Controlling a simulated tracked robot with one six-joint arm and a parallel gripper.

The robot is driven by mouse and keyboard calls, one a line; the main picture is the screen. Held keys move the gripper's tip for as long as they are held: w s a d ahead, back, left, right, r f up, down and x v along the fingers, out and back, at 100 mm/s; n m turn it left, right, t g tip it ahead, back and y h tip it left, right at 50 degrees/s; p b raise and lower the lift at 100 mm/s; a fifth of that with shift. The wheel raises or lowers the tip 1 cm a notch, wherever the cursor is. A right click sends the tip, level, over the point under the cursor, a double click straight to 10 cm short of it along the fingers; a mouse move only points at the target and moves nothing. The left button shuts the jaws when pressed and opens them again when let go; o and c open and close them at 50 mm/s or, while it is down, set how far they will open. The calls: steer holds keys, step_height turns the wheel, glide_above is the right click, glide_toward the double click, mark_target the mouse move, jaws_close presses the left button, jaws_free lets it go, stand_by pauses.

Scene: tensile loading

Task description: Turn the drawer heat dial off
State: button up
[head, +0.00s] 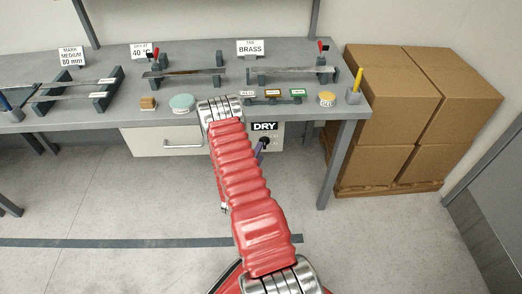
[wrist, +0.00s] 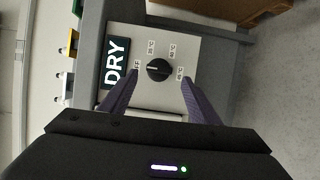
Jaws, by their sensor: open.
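The heat dial (wrist: 158,70) is a round black knob on a pale panel, right of the black DRY sign (wrist: 115,62) in the wrist view. A white mark on the knob lies on its left half, toward a small label (wrist: 137,67) that seems to read OFF and is partly covered. Several temperature labels ring the knob. My gripper (wrist: 160,77) is open, its purple fingers on either side of the dial; I cannot tell whether they touch it. In the head view the dial (head: 265,142) is small, beside my arm. The white drawer (head: 150,142) is partly hidden by my arm.
The grey bench (head: 215,58) above holds racks with strips, signs and small coloured pots. Cardboard boxes (head: 385,105) are stacked on a pallet right of the bench leg (head: 335,165).

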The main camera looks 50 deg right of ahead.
steer(key=v, duration=0.9)
steer(key=shift+a, duration=0.2)
steer(key=shift+f, duration=0.15)
